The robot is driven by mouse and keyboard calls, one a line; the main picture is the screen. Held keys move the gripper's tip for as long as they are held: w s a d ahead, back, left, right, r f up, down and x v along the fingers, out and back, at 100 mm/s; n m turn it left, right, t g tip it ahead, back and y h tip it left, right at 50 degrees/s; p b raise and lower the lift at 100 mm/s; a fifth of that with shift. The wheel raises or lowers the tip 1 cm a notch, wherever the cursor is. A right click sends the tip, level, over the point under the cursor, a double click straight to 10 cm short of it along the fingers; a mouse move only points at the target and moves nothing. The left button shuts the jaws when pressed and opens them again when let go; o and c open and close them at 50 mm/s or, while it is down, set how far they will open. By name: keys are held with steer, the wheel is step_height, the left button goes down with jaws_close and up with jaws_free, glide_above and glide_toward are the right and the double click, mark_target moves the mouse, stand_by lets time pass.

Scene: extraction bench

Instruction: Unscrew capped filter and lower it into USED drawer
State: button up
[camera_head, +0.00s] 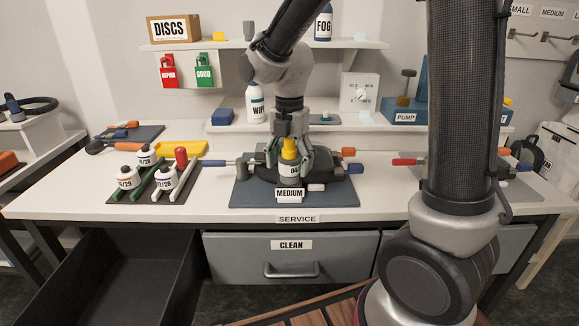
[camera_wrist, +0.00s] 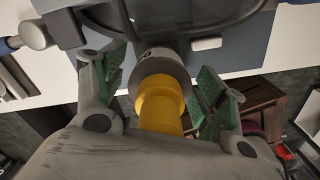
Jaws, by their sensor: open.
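The capped filter (camera_head: 290,171) stands upright at the MEDIUM station on the blue-grey mat (camera_head: 335,196). It is a pale cylinder with a partly hidden label and a yellow cap (camera_head: 289,148). In the wrist view the yellow cap (camera_wrist: 160,104) lies between my fingers, with the grey filter rim (camera_wrist: 162,62) beyond it. My gripper (camera_head: 290,160) is open, its green-padded fingers on either side of the filter; gaps show beside the cap. An open, dark, empty-looking drawer (camera_head: 110,270) is at lower left; its label is out of sight.
The CLEAN drawer (camera_head: 291,260) is shut below the bench. A dark rack (camera_head: 150,188) with several white bottles stands left of the mat, near a yellow tray (camera_head: 180,149). A black device (camera_head: 330,168) with coloured handles surrounds the filter's back. Shelves stand behind.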

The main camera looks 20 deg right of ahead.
steer(key=m, duration=2)
steer(key=shift+m, duration=0.3)
steer(key=m, duration=0.7)
